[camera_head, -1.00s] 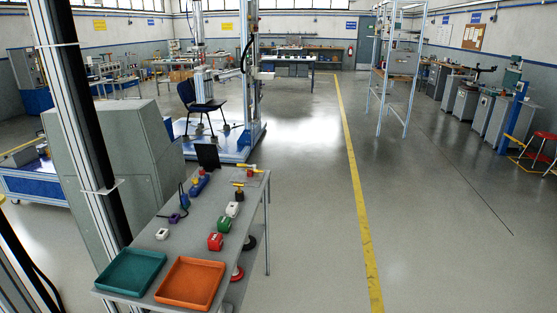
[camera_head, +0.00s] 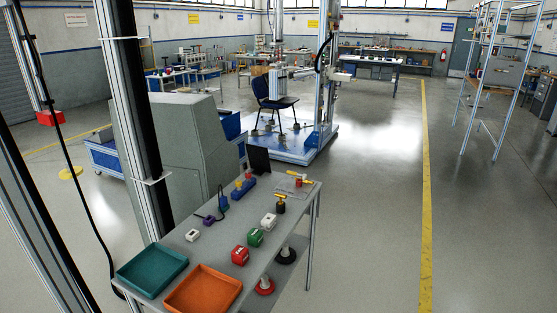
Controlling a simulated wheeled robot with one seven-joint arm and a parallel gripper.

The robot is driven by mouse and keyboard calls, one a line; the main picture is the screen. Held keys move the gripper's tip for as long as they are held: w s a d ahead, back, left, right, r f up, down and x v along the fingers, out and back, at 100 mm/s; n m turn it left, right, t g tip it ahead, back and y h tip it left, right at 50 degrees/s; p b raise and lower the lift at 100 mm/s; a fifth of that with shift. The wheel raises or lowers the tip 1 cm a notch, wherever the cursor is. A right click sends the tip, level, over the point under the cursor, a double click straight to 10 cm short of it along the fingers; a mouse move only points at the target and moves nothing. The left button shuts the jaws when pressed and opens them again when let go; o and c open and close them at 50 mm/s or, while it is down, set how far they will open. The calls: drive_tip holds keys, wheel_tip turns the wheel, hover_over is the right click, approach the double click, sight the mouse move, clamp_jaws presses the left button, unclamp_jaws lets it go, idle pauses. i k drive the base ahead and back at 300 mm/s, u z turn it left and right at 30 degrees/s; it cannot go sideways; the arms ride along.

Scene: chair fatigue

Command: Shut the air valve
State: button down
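I cannot tell for certain which item is the air valve. A small part with a yellow lever and red body (camera_head: 299,178) sits on a plate at the far right corner of the grey workbench (camera_head: 213,253). A dark fitting with a yellow top (camera_head: 281,204) stands just in front of it. A blue part with yellow and red pieces (camera_head: 243,187) lies to the left of them. They are too small to read whether a lever is open or shut. My gripper is not in view.
Teal (camera_head: 150,271) and orange (camera_head: 203,292) trays fill the bench's near end. Red (camera_head: 240,256), green (camera_head: 255,237) and white (camera_head: 268,221) blocks line its right side. A grey cabinet (camera_head: 185,150) stands behind left. A chair (camera_head: 273,100) is on the test rig. The floor right is clear.

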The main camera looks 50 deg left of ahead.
sight(295, 174)
drive_tip(key=u, duration=0.45)
drive_tip(key=i, duration=2.2)
drive_tip(key=u, duration=1.25)
drive_tip(key=i, duration=1.05)
drive_tip(key=u, duration=1.65)
drive_tip(key=i, duration=0.6)
drive_tip(key=u, duration=0.5)
